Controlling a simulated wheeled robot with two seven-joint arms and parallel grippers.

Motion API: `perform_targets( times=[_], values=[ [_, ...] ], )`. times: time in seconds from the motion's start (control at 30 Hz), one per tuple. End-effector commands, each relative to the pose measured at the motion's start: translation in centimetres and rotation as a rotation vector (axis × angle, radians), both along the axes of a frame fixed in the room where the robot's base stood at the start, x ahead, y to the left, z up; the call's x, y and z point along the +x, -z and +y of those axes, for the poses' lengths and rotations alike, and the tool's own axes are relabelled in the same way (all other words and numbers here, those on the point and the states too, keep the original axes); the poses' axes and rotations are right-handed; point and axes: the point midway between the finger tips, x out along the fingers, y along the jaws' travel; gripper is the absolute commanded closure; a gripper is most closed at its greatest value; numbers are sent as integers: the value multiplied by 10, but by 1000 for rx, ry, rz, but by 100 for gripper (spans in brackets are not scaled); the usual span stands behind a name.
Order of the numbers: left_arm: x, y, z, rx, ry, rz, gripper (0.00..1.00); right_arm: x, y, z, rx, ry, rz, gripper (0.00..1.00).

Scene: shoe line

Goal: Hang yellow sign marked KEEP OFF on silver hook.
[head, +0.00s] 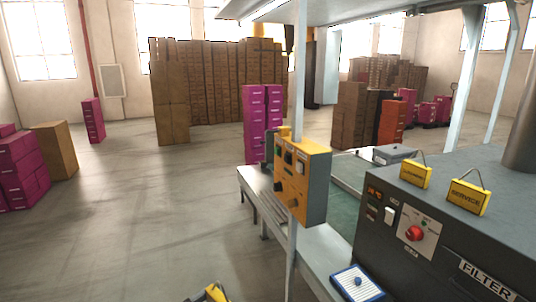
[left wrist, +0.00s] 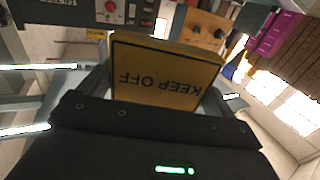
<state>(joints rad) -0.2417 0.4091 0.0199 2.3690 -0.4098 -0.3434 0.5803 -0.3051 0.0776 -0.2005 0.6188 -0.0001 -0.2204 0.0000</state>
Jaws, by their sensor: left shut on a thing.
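The yellow KEEP OFF sign (left wrist: 165,75) fills the middle of the left wrist view, its black lettering upside down there. My left gripper (left wrist: 157,92) is shut on it, with dark fingers at either side. In the head view only a small yellow piece, seemingly the sign (head: 215,293), shows at the bottom edge, left of the control post; most of it is cut off. I cannot make out the silver hook clearly in either view. My right gripper is not in view.
A dark machine (head: 455,245) stands at right, with a yellow SERVICE sign (head: 467,197) and another yellow sign (head: 415,174) on top. A yellow control box (head: 301,180) on a post stands mid-view. A blue-and-white panel (head: 357,283) is below.

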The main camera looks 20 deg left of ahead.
Motion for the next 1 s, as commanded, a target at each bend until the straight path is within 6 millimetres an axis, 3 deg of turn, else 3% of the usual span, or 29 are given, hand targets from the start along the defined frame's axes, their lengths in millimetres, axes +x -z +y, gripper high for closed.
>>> perform_targets(
  times=[0.43, 0.7, 1.0],
  values=[
    [2, -4, -1, -5, -25, -3, 33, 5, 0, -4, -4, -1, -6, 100],
    [22, -26, 1, -19, -303, 3, 33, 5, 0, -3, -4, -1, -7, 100],
    [28, -29, 3, -7, -485, 4, 33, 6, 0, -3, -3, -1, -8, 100]
  ],
)
